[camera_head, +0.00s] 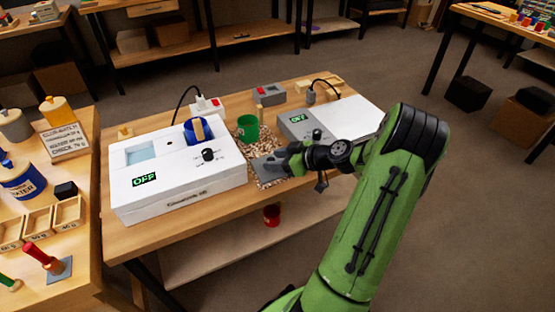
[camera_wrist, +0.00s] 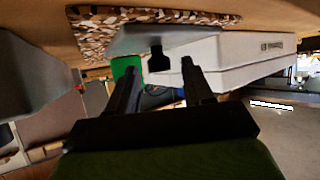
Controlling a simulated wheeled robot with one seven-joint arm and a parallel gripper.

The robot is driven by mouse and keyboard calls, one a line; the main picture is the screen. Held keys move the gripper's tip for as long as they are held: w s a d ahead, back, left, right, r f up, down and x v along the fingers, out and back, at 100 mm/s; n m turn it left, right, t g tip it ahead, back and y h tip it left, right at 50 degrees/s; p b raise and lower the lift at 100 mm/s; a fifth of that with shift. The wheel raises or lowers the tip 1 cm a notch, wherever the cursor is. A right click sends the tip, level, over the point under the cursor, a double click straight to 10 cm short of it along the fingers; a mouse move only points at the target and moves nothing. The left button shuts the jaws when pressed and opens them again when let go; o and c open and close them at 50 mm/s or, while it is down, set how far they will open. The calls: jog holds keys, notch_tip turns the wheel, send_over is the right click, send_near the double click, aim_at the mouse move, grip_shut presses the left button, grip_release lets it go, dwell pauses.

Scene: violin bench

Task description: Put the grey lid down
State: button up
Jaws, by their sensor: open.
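The grey lid (camera_head: 270,168) is a flat grey plate at the speckled mat (camera_head: 282,182), at the front middle of the bench. In the wrist view the lid (camera_wrist: 150,38) overlaps the mat (camera_wrist: 92,32), and its dark knob (camera_wrist: 158,60) shows between and just beyond my fingertips. My gripper (camera_head: 296,158) is right beside the lid, coming in from the right, and it also shows in the wrist view (camera_wrist: 160,64). Its fingers are apart, with a gap on both sides of the knob. Part of the lid is hidden behind my gripper in the head view.
The white water bath (camera_head: 180,180) with a blue cup (camera_head: 196,131) stands left of the mat. A green mug (camera_head: 247,128) stands behind the mat. A grey-and-white device (camera_head: 300,123) stands behind my gripper. A red cup (camera_head: 271,214) sits on the shelf below.

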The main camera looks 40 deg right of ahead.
jog(key=shift+r, duration=0.15)
jog(key=p+v, duration=0.3)
jog(key=v, duration=0.9)
jog(key=w+a+r+g, duration=0.2)
jog(key=a+g, duration=0.1)
jog(key=a, duration=0.6)
jog(key=w+a+r+g, duration=0.2)
jog(key=a+g, duration=0.1)
jog(key=a, duration=0.6)
jog(key=s+a+r+m+h, duration=0.1)
jog(key=s+a+r, duration=0.2)
jog(key=s+a, duration=0.2)
jog(key=s+a+r+m+h, duration=0.2)
jog(key=s+a, duration=0.4)
jog(key=s, duration=0.3)
jog(key=shift+a+r+m+h, duration=0.15)
jog(key=shift+r+m+h, duration=0.15)
jog(key=shift+r, duration=0.2)
jog(key=shift+r, duration=0.1)
